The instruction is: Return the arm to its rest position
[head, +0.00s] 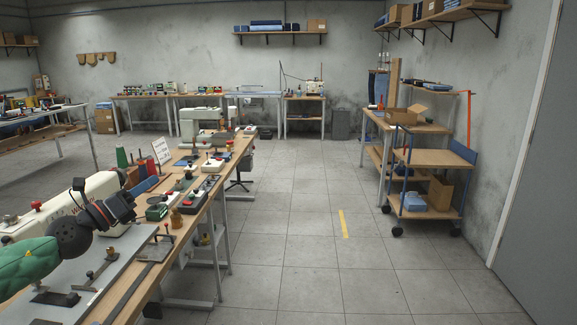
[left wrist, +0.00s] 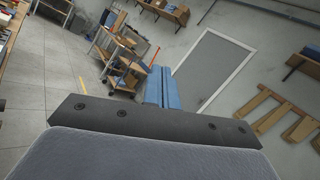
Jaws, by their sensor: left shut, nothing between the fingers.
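My left arm comes in from the left of the head view with a green sleeve, and its dark left gripper (head: 112,211) is above the left workbench (head: 190,222), in front of a white sewing machine (head: 92,190). In the left wrist view the blue fingers of the left gripper (left wrist: 160,88) are together, with nothing between them. The wrist view looks over the fingers toward a grey door (left wrist: 210,70) and the wall. My right gripper is in neither view.
The bench carries a black-and-white switch box (head: 196,195), a green spool (head: 122,157) and a sign (head: 161,151). A wheeled cart (head: 430,158) with boxes stands at the right.

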